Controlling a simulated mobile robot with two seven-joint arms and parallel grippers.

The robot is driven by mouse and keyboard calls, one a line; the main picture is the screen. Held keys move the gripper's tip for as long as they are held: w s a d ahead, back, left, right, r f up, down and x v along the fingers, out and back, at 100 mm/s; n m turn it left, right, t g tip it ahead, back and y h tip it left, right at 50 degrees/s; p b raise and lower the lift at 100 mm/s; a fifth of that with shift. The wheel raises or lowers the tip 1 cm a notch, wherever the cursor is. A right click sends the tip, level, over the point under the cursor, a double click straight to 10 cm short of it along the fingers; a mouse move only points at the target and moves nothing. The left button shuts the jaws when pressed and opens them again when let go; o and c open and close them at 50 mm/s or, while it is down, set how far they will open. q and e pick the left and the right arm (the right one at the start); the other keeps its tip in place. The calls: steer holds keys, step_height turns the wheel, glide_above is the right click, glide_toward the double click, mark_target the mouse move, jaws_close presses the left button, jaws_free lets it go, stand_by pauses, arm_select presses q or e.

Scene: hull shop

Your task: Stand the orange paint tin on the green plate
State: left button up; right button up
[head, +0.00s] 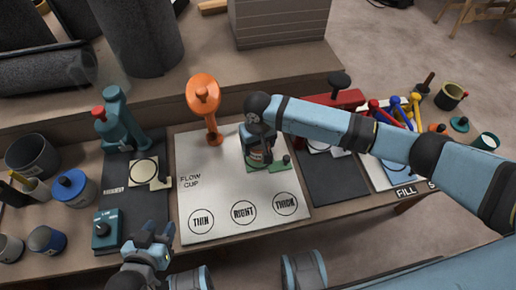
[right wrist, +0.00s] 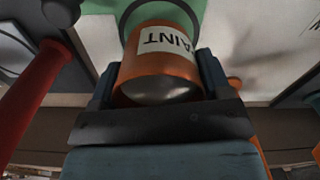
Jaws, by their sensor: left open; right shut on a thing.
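The orange paint tin (right wrist: 158,82), with a white label reading "AINT", sits between the fingers of my right gripper (right wrist: 158,84) in the right wrist view. In the head view the tin (head: 257,158) is mostly hidden under the right gripper (head: 258,147). The green plate (head: 281,166) lies on the white flow cup sheet, under and beside the tin. The right wrist view shows the plate (right wrist: 188,12) with a dark ring partly covered by the tin. I cannot tell whether the tin touches the plate. My left gripper (head: 152,236) is open and empty at the front edge of the bench.
An orange lamp-like stand (head: 203,95) rises left of the right gripper. A teal device (head: 119,122) and a blue-lidded tin (head: 71,186) stand at the left. Colored-handled tools (head: 400,110) lie at the right. The sheet (head: 225,185) is clear around THIN, RIGHT and THICK.

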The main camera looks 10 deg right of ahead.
arm_select(q)
steer(key=shift+f, duration=0.15)
arm_select(e)
steer(key=shift+f, duration=1.05)
arm_select(q)
steer(key=shift+r, duration=0.45)
arm_select(e)
steer(key=o, duration=1.1)
steer(key=shift+c, duration=0.2)
arm_select(q)
steer(key=shift+f, duration=0.25)
steer(key=shift+f, duration=0.15)
